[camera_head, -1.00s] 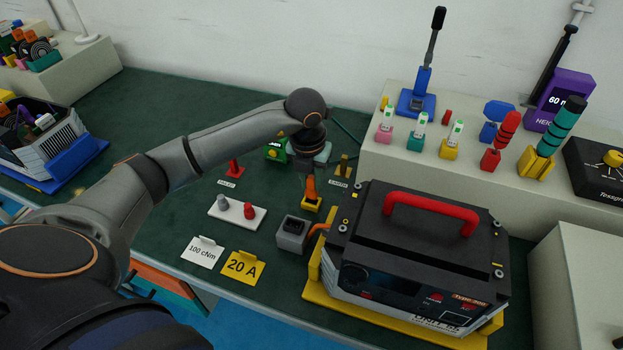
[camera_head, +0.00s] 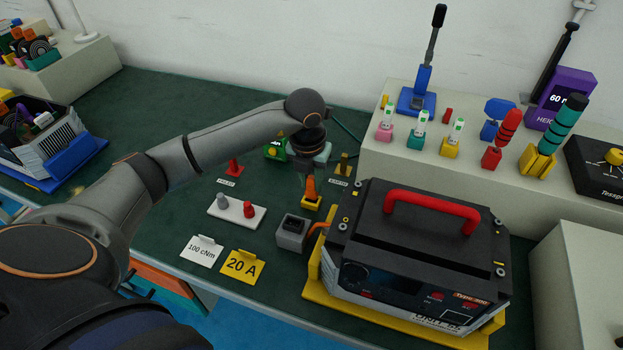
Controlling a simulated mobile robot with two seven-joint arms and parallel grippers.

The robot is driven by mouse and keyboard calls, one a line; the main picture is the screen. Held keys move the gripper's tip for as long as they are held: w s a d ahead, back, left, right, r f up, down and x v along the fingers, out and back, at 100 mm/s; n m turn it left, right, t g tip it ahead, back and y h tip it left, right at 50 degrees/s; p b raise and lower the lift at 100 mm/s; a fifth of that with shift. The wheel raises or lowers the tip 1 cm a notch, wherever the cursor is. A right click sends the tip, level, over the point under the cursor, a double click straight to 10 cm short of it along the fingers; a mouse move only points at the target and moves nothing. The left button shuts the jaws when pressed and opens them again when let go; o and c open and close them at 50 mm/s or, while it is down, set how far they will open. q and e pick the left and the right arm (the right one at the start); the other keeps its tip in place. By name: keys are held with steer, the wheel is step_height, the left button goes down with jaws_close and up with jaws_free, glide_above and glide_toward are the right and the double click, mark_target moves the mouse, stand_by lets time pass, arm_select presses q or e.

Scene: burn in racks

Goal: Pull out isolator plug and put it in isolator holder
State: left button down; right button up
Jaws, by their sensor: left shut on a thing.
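My left arm reaches in from the left, and its gripper (camera_head: 309,177) points down over the middle of the bench, largely hidden by its own wrist. It is shut on an orange plug-like piece (camera_head: 310,188), which I take to be the isolator plug. This piece is upright at a small yellow block (camera_head: 311,204), which looks like the isolator holder; I cannot tell whether it is fully seated. A grey box (camera_head: 291,236) with a dark opening stands just in front, with an orange cable beside it leading to the black unit. My right gripper is not in view.
A black unit with a red handle (camera_head: 432,205) stands close on the right. A white plate with grey and red knobs (camera_head: 237,212) and two cards (camera_head: 241,265) lie to the left. A raised shelf (camera_head: 400,160) holds several tools behind.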

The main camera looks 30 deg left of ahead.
arm_select(q)
steer(key=shift+f+b, duration=0.7)
steer(key=shift+f, duration=0.25)
steer(key=c, duration=0.6)
jaws_free()
steer(key=r, duration=0.4)
steer(key=s+r, duration=0.1)
steer(key=r, duration=0.7)
steer(key=shift+s+d+r, duration=0.2)
steer(key=shift+s+r, duration=0.05)
steer(key=shift+s, duration=0.15)
